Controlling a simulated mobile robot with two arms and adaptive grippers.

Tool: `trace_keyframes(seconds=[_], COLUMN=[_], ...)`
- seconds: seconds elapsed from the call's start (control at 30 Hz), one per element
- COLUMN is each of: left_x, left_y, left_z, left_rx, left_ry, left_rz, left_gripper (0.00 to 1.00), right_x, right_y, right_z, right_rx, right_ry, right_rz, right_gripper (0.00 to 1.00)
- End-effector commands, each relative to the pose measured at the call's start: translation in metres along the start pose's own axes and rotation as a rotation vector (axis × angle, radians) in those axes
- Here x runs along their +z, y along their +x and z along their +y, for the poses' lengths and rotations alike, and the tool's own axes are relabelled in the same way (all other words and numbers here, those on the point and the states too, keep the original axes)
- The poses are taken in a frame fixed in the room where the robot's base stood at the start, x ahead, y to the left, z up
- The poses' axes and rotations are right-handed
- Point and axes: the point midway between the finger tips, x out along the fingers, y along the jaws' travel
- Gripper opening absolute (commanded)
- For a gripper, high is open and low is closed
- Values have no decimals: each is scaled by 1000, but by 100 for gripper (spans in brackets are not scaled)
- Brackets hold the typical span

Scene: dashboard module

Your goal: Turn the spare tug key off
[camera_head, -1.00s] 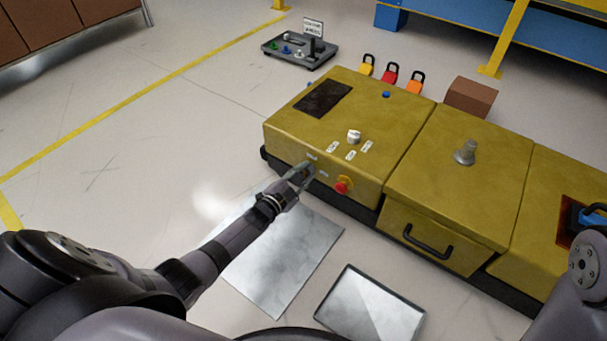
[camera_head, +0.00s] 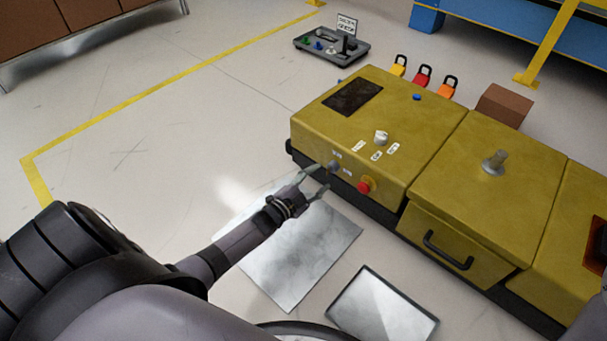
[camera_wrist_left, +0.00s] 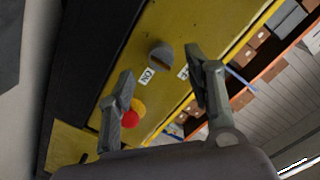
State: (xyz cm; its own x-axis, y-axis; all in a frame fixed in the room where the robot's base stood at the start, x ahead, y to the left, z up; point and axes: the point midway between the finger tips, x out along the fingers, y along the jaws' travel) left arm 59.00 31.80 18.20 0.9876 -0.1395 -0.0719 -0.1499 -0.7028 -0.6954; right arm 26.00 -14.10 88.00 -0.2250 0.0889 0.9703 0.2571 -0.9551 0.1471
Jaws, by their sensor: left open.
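The spare tug key is a grey knob (camera_head: 333,167) on the front face of the yellow tug (camera_head: 350,140), between small white labels. In the left wrist view the grey knob (camera_wrist_left: 160,57) has a dark slot or ridge across it, with an "ON" label (camera_wrist_left: 147,75) close by and another label partly hidden by a finger. My left gripper (camera_head: 321,178) is open and empty, its fingertips just short of the knob and apart from it. In the left wrist view the knob lies beyond and between the fingers. My right gripper is out of view.
A red button on a yellow collar (camera_head: 366,185) sits right of the key. A white knob (camera_head: 381,138) is on the tug's top. Below are a metal floor plate (camera_head: 300,250) and a dark-rimmed tray (camera_head: 383,308). A drawer handle (camera_head: 447,250) is further right. The floor at left is clear.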

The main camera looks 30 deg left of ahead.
Motion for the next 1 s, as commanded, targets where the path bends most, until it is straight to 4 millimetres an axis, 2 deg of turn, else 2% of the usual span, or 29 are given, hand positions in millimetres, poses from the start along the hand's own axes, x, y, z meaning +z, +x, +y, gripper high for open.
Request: trace_keyframes(seconds=[0.03, 0.2, 0.4, 1.0], left_x=[1, 0, 0, 0], left_y=[-13, -45, -68, -71], left_z=[1, 0, 0, 0], left_rx=[2, 0, 0, -1], left_ry=[0, 0, -1, 0], left_rz=[-1, 0, 0, 0], left_gripper=[48, 48, 48, 48], right_x=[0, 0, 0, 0], right_y=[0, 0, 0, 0], right_z=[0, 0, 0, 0], right_rx=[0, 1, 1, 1], right_ry=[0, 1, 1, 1], right_rz=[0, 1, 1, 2], right_gripper=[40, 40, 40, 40])
